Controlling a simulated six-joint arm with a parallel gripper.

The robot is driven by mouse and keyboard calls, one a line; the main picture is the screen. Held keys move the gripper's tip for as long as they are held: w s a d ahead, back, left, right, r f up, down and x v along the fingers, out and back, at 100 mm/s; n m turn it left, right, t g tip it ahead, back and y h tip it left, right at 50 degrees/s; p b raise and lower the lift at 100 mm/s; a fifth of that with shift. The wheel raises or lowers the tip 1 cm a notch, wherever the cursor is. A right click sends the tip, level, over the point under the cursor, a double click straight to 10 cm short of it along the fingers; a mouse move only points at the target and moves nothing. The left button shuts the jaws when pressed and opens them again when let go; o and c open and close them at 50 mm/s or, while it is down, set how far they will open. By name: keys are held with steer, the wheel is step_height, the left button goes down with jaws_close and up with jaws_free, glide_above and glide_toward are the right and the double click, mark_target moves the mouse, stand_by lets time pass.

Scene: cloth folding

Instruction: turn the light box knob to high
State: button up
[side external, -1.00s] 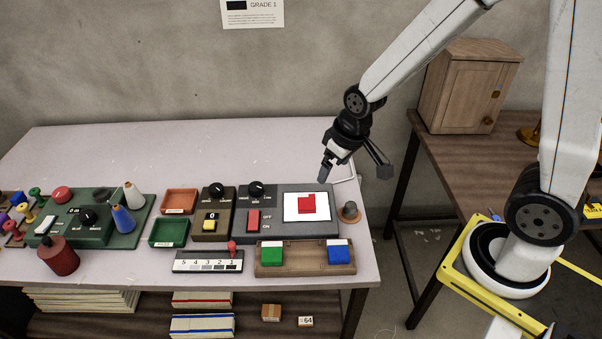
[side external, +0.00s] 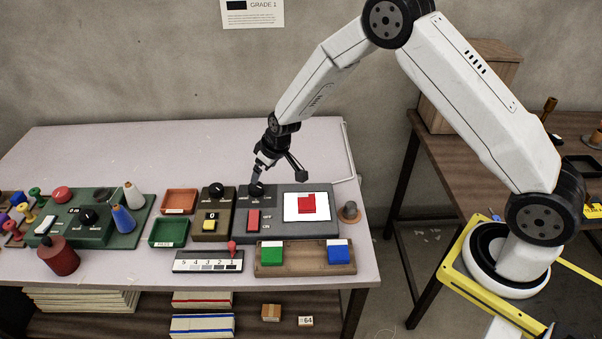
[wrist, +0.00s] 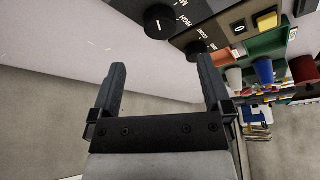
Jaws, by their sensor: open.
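The light box (side external: 318,228) is a dark grey panel on the table with a lit white pad (side external: 292,213) and a red cloth square (side external: 307,204) on it. Its round black knob (side external: 257,190) sits at its upper left, and it also shows in the wrist view (wrist: 159,22) with a white pointer line. My gripper (side external: 255,180) is over this knob in the side view. In the wrist view my gripper (wrist: 160,80) is open and empty, with the knob beyond the fingertips. I cannot tell whether a finger touches the knob.
A brown box with a black knob (side external: 217,189) and yellow button (side external: 209,225) stands just left. A red switch (side external: 253,220) is below the light box knob. A wooden tray (side external: 305,269) with green and blue blocks lies in front. The table's back is clear.

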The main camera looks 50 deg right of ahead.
mark_target(257, 186)
steer(key=shift+w+f, duration=0.25)
steer(key=shift+f, duration=0.1)
steer(key=shift+w+f, duration=0.1)
steer(key=shift+f, duration=0.05)
steer(key=shift+x, duration=3.6)
steer(key=shift+a, duration=0.1)
steer(key=c, duration=1.3)
